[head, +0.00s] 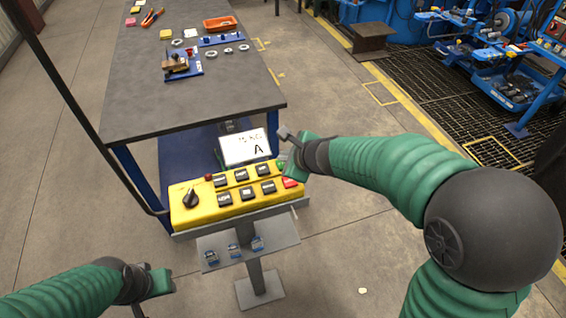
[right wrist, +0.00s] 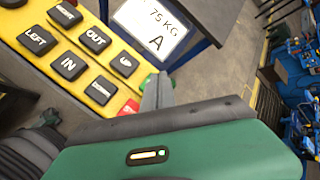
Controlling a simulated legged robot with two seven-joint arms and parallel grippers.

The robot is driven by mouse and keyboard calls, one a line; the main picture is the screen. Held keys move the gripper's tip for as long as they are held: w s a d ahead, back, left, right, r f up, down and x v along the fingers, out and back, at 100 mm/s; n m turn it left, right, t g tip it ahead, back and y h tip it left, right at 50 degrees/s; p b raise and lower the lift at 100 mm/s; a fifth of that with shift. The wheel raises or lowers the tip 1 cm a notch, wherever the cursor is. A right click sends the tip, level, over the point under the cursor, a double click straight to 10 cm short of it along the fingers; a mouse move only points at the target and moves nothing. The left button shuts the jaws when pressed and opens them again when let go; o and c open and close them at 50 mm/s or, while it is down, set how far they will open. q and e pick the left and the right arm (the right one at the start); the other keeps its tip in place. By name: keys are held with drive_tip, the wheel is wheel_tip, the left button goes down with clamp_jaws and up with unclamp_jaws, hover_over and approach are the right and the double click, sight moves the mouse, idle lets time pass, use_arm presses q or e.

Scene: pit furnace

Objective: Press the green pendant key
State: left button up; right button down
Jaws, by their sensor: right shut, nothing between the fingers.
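The yellow pendant box (head: 228,208) stands on a grey pedestal, with several black keys, a black knob and a red key (head: 290,183) at its right end. The green key (head: 281,165) is at the box's far right corner, partly hidden by my right gripper (head: 289,153). In the right wrist view the green key (right wrist: 150,83) shows behind the grey fingers (right wrist: 157,94), which are shut and empty. They are close to the key; I cannot tell whether they touch it. My left gripper (head: 153,284) is low at the left, away from the box; its jaws are unclear.
A white sign reading "75 KG A" (head: 244,148) stands just behind the box. A grey-topped workbench (head: 190,100) with tools and an orange tray (head: 219,23) is beyond. A small shelf (head: 275,232) with padlocks hangs below the box.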

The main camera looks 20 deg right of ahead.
drive_tip(key=shift+f+b, duration=0.5)
idle(0.3)
drive_tip(key=shift+r, duration=0.1)
drive_tip(key=shift+r+p, duration=0.8)
drive_tip(key=shift+p, duration=0.05)
drive_tip(key=shift+r, duration=0.1)
wheel_tip(320, 180, up, 5)
drive_tip(key=p, duration=0.5)
